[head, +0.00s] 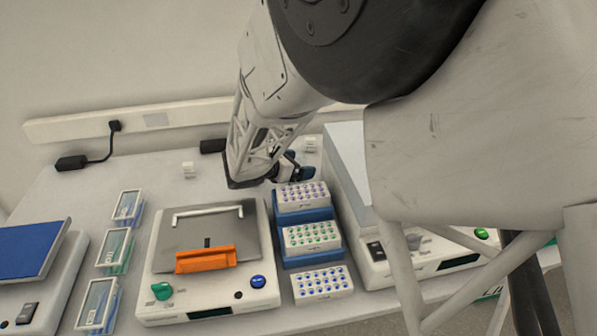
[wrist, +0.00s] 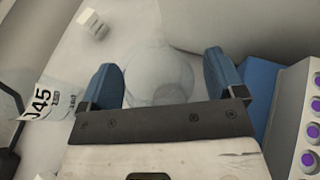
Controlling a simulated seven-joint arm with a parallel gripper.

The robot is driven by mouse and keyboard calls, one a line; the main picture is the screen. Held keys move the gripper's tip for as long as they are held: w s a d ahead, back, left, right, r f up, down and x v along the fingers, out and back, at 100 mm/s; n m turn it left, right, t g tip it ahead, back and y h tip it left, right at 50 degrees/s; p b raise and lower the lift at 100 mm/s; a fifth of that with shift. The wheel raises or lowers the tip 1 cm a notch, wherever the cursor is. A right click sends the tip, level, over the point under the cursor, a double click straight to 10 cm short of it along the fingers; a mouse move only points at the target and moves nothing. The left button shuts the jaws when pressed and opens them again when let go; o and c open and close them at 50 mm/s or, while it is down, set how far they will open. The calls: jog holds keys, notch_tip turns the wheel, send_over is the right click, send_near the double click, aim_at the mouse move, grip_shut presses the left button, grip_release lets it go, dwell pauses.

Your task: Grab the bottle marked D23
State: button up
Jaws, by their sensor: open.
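My gripper (wrist: 160,64) is open, with its two blue fingers apart. A clear, rounded glass-like bottle (wrist: 160,85) shows between and beyond the fingers in the wrist view; no marking on it can be read. At the left edge of that view is another clear vessel with a white label (wrist: 40,101) reading "J45". A small white block or label (wrist: 93,25) stands at the upper left, its text too small to read. In the head view my gripper (head: 290,168) is low at the back of the bench, partly hidden by my arm. I cannot read D23 anywhere.
Right of my gripper stands a rack of purple-capped vials (wrist: 306,115), on a blue stepped stand (head: 295,262) with green-capped vials below. A blue-capped rack (head: 322,284) is in front. A device with an orange block (head: 206,259) stands left; another device (head: 350,165) stands right.

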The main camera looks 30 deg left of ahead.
jog(key=c, duration=1)
jog(key=shift+r, duration=5)
